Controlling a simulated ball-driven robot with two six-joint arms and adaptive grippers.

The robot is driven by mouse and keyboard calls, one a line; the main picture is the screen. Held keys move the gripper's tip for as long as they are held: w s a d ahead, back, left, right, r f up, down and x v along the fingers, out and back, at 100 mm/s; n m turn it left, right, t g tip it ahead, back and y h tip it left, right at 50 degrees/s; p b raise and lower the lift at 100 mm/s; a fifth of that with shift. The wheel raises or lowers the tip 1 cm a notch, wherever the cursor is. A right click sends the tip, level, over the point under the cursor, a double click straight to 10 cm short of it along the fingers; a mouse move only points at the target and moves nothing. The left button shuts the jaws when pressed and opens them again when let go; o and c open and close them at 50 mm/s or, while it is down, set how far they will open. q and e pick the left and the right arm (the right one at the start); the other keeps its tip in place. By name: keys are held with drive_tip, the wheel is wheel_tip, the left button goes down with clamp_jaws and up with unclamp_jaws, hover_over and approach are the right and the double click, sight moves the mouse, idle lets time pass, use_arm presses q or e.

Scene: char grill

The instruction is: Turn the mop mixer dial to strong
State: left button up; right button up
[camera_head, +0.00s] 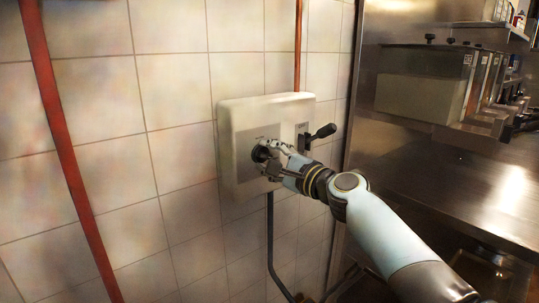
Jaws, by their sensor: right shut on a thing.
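The mop mixer is a white box (238,122) fixed to the tiled wall, with a grey front panel. Its dark round dial (260,154) sits low on that panel, partly hidden by my fingers. My right gripper (268,157) is shut on the dial, its arm coming in from the lower right. The dial's markings are too small and covered to read, so its setting cannot be told. A black lever (322,131) sticks out at the right side of the box. My left gripper is not in view.
A red pipe (62,140) runs down the wall at the left, and another red pipe (298,45) rises above the box. A dark hose (270,235) hangs below it. A steel counter (470,190) with steel containers stands at the right.

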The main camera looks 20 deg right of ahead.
drive_tip(key=shift+f+m, duration=0.15)
drive_tip(key=shift+m, duration=0.45)
drive_tip(key=o, duration=1.1)
drive_tip(key=shift+s, duration=0.1)
drive_tip(key=v, duration=1.2)
